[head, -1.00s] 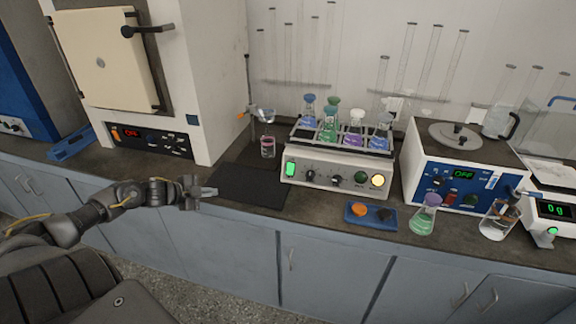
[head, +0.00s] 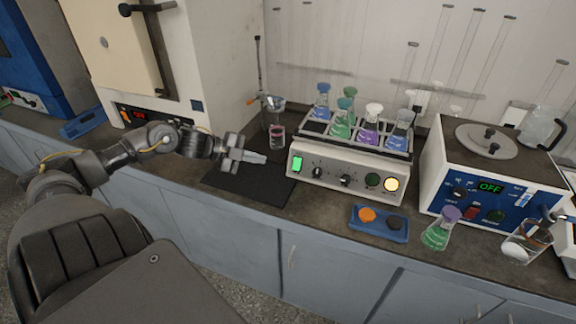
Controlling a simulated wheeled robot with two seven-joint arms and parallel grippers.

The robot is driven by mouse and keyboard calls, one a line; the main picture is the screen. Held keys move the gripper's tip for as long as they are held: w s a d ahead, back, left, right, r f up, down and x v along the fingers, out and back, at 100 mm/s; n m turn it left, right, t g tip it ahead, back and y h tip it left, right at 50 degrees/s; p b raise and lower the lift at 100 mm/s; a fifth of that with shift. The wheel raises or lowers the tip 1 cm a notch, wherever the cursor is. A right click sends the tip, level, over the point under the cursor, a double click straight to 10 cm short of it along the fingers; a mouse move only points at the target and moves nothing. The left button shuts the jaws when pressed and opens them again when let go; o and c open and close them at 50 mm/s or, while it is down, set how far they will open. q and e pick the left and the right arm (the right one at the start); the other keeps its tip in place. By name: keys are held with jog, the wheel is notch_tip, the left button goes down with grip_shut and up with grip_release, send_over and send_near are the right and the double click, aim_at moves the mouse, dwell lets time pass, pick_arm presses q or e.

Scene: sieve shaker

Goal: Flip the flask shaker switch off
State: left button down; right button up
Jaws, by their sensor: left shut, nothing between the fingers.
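The flask shaker (head: 330,183) is a white box on the bench with several stoppered flasks in its top rack (head: 352,145). Its front has a green-lit switch (head: 297,163) at the left end, two black knobs, a dark green button and a glowing yellow lamp (head: 391,184) at the right. My left gripper (head: 258,158) is shut and empty. It appears left of the green switch, over the black mat (head: 250,184), with a gap between them. My right gripper is not in view.
A blue tray (head: 380,231) with an orange and a dark piece lies before the shaker. A flask with green liquid (head: 440,229) and a beaker (head: 527,242) stand to the right, before a blue-fronted device (head: 488,202) reading OFF. A small vessel of pink liquid (head: 277,135) stands behind my gripper.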

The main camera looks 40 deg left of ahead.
pick_arm(q)
jog(key=w, duration=0.1)
jog(key=p, duration=0.1)
send_near(298, 168)
jog(key=x, duration=0.5)
jog(key=shift+s+d+r, duration=0.15)
jog(key=shift+d+r, duration=0.1)
jog(key=shift+d, duration=0.1)
jog(key=shift+w+a+f, duration=0.15)
jog(key=shift+w+f, duration=0.25)
jog(key=shift+f, duration=0.05)
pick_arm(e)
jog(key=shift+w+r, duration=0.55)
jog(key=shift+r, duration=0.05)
